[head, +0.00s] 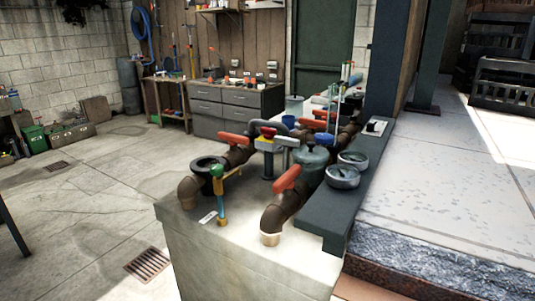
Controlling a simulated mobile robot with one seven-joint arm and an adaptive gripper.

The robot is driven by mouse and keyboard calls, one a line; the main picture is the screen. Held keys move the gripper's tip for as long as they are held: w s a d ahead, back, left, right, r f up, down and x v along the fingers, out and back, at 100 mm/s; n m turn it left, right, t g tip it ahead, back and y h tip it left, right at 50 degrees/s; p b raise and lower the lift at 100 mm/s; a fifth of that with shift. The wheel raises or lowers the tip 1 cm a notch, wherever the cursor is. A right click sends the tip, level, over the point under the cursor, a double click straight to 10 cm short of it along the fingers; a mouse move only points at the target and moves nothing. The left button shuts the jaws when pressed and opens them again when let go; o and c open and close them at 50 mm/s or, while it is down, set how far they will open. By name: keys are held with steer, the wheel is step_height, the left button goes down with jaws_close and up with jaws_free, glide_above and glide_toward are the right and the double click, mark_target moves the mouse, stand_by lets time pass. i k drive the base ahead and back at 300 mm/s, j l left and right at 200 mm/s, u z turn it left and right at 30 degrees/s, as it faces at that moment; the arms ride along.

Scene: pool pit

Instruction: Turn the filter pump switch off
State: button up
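A small pale plate with a dark part on it, possibly a switch (376,127), sits on the dark green ledge at the right of the pipework; its setting is too small to read. I cannot tell which of these is the filter pump switch. The pump pipework has brown pipes (274,215) with orange-red valve handles (287,179) on a pale concrete block (240,255). My gripper is not in view.
Two grey bowls (342,177) stand on the dark ledge (322,220). A green post (396,60) rises behind it. A grey cabinet (236,108) stands at the back wall. The concrete floor (90,190) at the left is mostly clear, with a drain grate (148,264).

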mark_target(269, 133)
steer(key=i+j+z, duration=0.3)
steer(key=j, duration=0.35)
steer(key=i+j+z, duration=0.1)
steer(key=i+j, duration=0.15)
steer(key=j, duration=0.15)
steer(key=i+l, duration=0.1)
steer(key=i, duration=0.1)
